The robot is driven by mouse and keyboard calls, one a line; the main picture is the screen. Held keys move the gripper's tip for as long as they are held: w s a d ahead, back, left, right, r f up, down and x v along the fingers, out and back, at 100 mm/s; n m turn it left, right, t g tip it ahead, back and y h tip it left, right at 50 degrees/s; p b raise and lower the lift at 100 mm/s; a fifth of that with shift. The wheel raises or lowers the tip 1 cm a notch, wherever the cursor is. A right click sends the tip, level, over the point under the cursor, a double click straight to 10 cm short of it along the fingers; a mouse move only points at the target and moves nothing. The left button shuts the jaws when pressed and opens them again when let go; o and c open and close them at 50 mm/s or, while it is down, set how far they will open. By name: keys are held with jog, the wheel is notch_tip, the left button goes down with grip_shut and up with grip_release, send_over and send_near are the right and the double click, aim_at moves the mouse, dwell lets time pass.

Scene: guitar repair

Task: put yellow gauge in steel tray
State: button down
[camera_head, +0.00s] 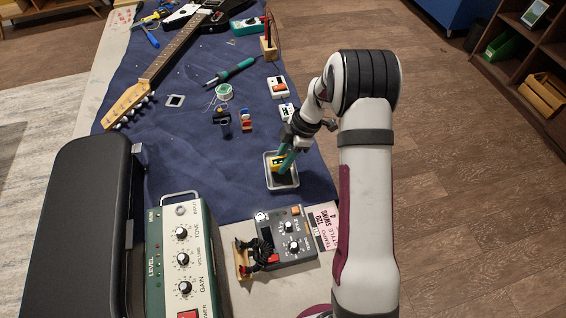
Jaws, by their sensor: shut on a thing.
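The steel tray (291,184) is a small rectangular metal tray on the blue cloth, near the right edge of the bench. My gripper (283,163) reaches down over the tray, with teal fingers shut on the yellow gauge (276,163). The gauge shows as a small yellow block with a dark part, within the tray's outline at its left side. I cannot tell whether it touches the tray floor. The fingers and wrist hide part of the gauge and the tray's far right corner.
A grey pedal (278,240) and a green amplifier (176,255) stand in front of the tray. Small coloured blocks (246,121) and a dark blue item (222,122) lie behind left. A guitar (165,60) lies at the back left. Cloth left of the tray is clear.

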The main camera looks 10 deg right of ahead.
notch_tip(320, 180, down, 2)
jog(key=c, duration=0.5)
grip_release()
jog(key=shift+f, duration=0.1)
jog(key=v, duration=1.2)
jog(key=s+a+r+m+h, duration=0.1)
jog(key=s+a+r+m, duration=0.4)
jog(key=s+r+m, duration=0.25)
jog(key=s+a+m, duration=0.1)
jog(key=s+m, duration=0.4)
jog(key=s, duration=0.2)
jog(key=s+a+r+m+h, duration=0.1)
jog(key=s+a+m, duration=0.1)
jog(key=s+m, duration=0.3)
jog(key=s+a+r+m, duration=0.1)
jog(key=s+a+m, duration=0.1)
jog(key=s+m, duration=0.4)
jog(key=shift+s+h, duration=0.4)
jog(key=shift+s, duration=2.2)
